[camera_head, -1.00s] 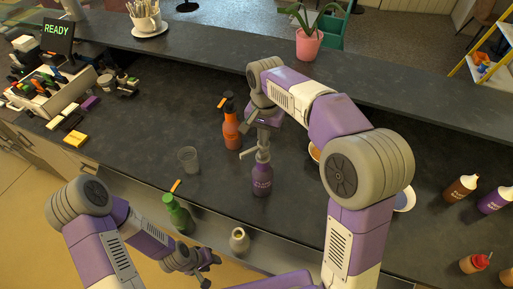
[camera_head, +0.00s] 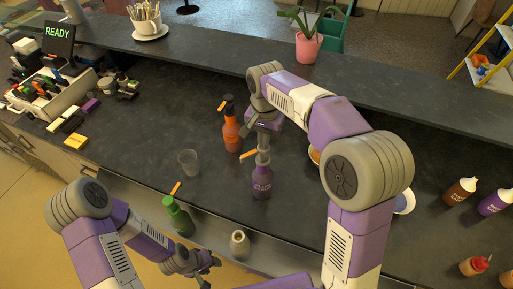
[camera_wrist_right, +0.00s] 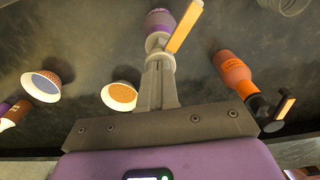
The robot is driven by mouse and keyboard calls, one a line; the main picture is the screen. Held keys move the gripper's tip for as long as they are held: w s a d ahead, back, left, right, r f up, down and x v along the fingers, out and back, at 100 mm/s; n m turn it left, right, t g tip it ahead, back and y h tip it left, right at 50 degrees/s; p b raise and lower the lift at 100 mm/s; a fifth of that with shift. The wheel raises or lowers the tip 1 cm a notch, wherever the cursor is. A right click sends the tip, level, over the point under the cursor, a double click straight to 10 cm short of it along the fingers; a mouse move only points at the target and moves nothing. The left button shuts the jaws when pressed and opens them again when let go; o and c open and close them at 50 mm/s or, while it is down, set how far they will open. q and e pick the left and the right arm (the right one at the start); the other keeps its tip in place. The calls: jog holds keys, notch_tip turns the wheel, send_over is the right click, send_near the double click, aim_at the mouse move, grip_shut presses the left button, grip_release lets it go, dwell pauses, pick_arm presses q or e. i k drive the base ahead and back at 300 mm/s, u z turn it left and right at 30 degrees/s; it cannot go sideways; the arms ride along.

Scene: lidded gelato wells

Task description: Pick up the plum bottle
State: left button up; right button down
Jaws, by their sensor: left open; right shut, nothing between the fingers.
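A purple bottle (camera_head: 262,186) with a pale printed label and an orange nozzle stands upright near the counter's front edge. My right gripper (camera_head: 263,152) points down right over its top. The fingers are shut with nothing between them. In the right wrist view the shut fingers (camera_wrist_right: 160,62) reach to the purple bottle (camera_wrist_right: 158,20), and the orange nozzle crosses beside them; whether they touch it I cannot tell. A second purple bottle (camera_head: 496,201) with a white top stands at the far right. My left gripper (camera_head: 206,267) is open and empty, low at the front.
An orange bottle (camera_head: 232,132) stands behind and left of the purple one. A clear cup (camera_head: 188,161), a green bottle (camera_head: 179,218) and a small pale jar (camera_head: 239,243) are nearby. Bowls are partly hidden behind my right arm. A brown bottle (camera_head: 461,189) stands at right.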

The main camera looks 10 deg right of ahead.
aim_at(262, 177)
jog(key=k, duration=1)
